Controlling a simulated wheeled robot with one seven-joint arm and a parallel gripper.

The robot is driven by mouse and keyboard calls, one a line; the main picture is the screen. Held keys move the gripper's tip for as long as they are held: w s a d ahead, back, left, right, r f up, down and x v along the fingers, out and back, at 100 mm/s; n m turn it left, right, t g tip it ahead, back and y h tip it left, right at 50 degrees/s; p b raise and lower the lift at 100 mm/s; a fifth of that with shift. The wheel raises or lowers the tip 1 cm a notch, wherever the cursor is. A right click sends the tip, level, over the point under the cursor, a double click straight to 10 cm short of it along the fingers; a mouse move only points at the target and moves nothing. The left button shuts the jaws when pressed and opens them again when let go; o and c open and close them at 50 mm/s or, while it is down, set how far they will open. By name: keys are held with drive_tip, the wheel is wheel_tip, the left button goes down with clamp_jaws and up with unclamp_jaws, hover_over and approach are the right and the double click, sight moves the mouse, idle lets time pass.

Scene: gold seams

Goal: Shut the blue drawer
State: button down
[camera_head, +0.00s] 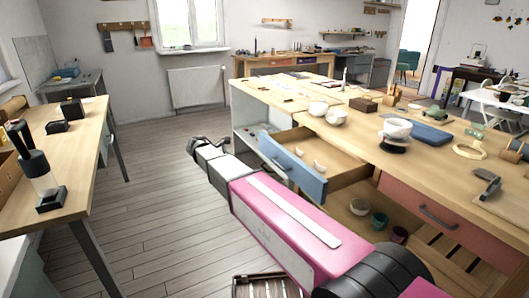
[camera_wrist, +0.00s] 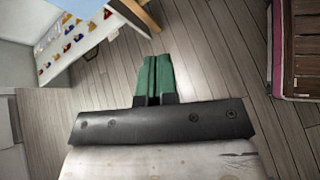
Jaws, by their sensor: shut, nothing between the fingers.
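The blue drawer (camera_head: 292,166) stands pulled out from the long wooden workbench in the head view. Its blue front has a grey handle, and two small white cups or bowls (camera_head: 319,165) lie inside. My gripper (camera_head: 197,141) is left of the drawer front, at the end of my pink arm, with a gap of floor between them. In the wrist view my gripper's green fingers (camera_wrist: 153,78) are together and hold nothing. A light blue surface (camera_wrist: 88,6) shows at the top left there; I cannot tell if it is the drawer.
A closed reddish drawer (camera_head: 428,213) is to the right on the workbench (camera_head: 300,104). Bowls (camera_head: 336,116) stand on top. An open shelf with small coloured items (camera_wrist: 62,38) is beside my gripper. Another bench (camera_head: 62,165) stands left; the wooden floor (camera_head: 165,190) between is clear.

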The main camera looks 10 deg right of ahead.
drive_tip(key=w+d+f+n+t+h, duration=0.2)
drive_tip(key=w+d+n+h, duration=0.1)
drive_tip(key=w+h, duration=0.15)
drive_tip(key=n+t+h, duration=0.1)
approach(269, 149)
drive_tip(key=x, duration=0.7)
drive_tip(key=shift+w+d, duration=0.2)
drive_tip(key=shift+w, duration=0.1)
drive_tip(key=x, duration=2.9)
drive_tip(key=shift+w+d+r, duration=0.1)
drive_tip(key=shift+w+d, duration=0.05)
drive_tip(key=shift+w, duration=0.05)
drive_tip(key=shift+w+d, duration=0.1)
drive_tip(key=shift+d, duration=0.05)
